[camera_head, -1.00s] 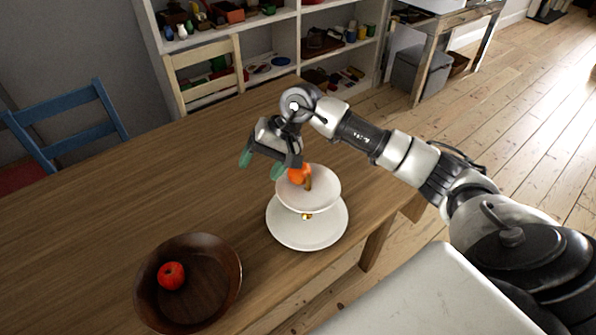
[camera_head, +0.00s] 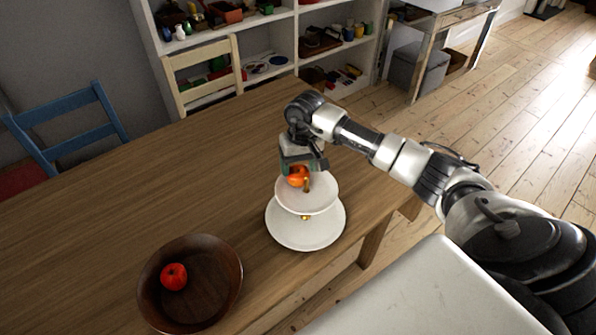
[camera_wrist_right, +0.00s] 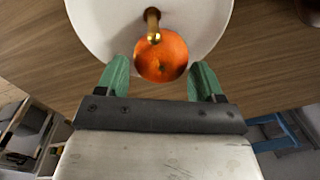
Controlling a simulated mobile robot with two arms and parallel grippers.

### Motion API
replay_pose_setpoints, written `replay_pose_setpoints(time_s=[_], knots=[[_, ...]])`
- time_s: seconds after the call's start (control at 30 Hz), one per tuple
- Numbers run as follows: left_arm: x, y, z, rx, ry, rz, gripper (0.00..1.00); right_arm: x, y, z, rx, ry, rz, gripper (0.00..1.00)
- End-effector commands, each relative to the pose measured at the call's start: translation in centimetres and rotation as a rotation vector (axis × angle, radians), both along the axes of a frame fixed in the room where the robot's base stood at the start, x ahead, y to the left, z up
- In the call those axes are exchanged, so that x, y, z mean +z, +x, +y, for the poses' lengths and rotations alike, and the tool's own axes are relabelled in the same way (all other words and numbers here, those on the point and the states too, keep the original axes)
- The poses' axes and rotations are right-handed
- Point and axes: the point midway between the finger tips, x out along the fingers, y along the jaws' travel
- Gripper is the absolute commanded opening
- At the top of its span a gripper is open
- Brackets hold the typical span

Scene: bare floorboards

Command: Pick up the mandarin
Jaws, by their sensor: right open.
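The orange mandarin (camera_head: 297,177) sits on the upper plate of a white two-tier stand (camera_head: 306,233), close to its central post. In the right wrist view the mandarin (camera_wrist_right: 161,56) lies ahead of my right gripper (camera_wrist_right: 162,80), between the lines of its two green fingers. The brass-topped post (camera_wrist_right: 153,26) stands just beyond the fruit. My right gripper (camera_head: 301,170) is open at the mandarin, and the head view partly hides the fingertips. I cannot tell whether they touch the fruit. My left gripper is not in view.
A dark wooden bowl (camera_head: 228,266) with a red apple (camera_head: 173,276) stands at the table's front left. The wooden table (camera_head: 130,205) is clear behind it. A blue chair (camera_head: 72,127) and a pale chair (camera_head: 202,72) stand along the far side.

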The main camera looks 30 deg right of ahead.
Motion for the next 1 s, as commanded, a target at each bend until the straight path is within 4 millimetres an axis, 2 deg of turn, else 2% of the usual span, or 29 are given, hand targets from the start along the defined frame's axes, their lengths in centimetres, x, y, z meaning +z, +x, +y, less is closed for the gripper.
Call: replay_pose_setpoints(time_s=[0.03, 0.2, 0.43, 0.47, 0.67, 0.87, 1.0], knots=[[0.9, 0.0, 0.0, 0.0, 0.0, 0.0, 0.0, -0.5, 0.0, 0.2, -0.001, 0.004, 0.005, 0.68], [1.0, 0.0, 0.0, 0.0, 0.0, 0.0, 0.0, -2.3, 0.1, 0.2, 0.0, 0.001, 0.001, 0.68], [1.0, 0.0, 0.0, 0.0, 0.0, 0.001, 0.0, -2.6, 0.1, 0.2, 0.0, 0.001, -0.001, 0.68], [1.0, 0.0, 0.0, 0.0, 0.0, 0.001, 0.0, -2.6, 0.1, 0.2, 0.0, 0.001, -0.001, 0.66], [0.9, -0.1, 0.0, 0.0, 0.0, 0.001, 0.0, -2.6, 0.1, 0.2, 0.0, 0.001, -0.001, 0.37], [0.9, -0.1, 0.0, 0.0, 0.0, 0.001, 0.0, -2.5, 0.2, 0.2, 0.0, 0.0, -0.002, 0.36], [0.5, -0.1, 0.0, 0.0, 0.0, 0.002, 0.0, -1.5, 0.3, 0.2, 0.0, 0.001, -0.005, 0.36]])
